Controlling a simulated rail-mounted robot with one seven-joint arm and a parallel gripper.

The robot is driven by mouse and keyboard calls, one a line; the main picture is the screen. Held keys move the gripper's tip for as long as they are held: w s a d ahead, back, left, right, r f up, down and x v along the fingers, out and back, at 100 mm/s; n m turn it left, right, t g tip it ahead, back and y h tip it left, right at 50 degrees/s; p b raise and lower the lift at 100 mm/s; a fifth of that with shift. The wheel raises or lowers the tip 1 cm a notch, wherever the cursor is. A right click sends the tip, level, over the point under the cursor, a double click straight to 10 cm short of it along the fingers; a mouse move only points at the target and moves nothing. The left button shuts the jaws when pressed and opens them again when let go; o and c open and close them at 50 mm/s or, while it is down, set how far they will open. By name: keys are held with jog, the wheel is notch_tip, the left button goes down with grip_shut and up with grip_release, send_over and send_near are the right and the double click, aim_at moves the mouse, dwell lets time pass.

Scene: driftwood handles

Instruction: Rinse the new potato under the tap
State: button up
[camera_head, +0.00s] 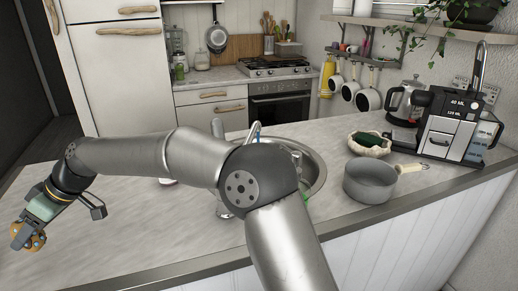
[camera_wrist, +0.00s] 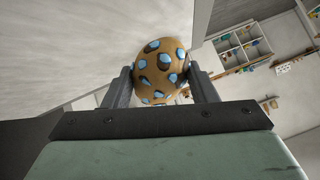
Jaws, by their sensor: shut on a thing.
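My gripper (camera_head: 28,237) is at the far left of the head view, at the left end of the grey counter. It is shut on the new potato (camera_wrist: 161,70), a brown rounded thing with blue and dark patches. In the wrist view the potato sits between the two fingers. It also shows at the gripper's tip in the head view (camera_head: 36,242). The round metal sink (camera_head: 318,172) is set in the counter in the middle, partly hidden behind my arm. The tap (camera_head: 255,131) rises at the sink, its lower part hidden by my arm.
Right of the sink stand a grey saucepan (camera_head: 370,182), a pale bowl with a dark green thing (camera_head: 371,142), and a coffee machine (camera_head: 452,125). A stove (camera_head: 275,66) is at the back. The counter (camera_head: 135,225) between gripper and sink looks mostly clear.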

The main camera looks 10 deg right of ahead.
jog(key=shift+w+d, duration=0.2)
jog(key=shift+w, duration=0.15)
jog(key=shift+s+a, duration=0.1)
jog(key=shift+s, duration=0.1)
jog(key=shift+s+a, duration=0.25)
jog(key=shift+s, duration=0.1)
jog(key=shift+w+d, duration=0.1)
jog(key=shift+w+d, duration=0.25)
jog(key=shift+w, duration=0.15)
jog(key=shift+s+a+b, duration=0.1)
jog(key=shift+s+b, duration=0.05)
jog(key=shift+b, duration=0.15)
jog(key=shift+s+a, duration=0.25)
jog(key=shift+s, duration=0.1)
jog(key=shift+w, duration=0.1)
jog(key=shift+w+d, duration=0.35)
jog(key=shift+w, duration=0.05)
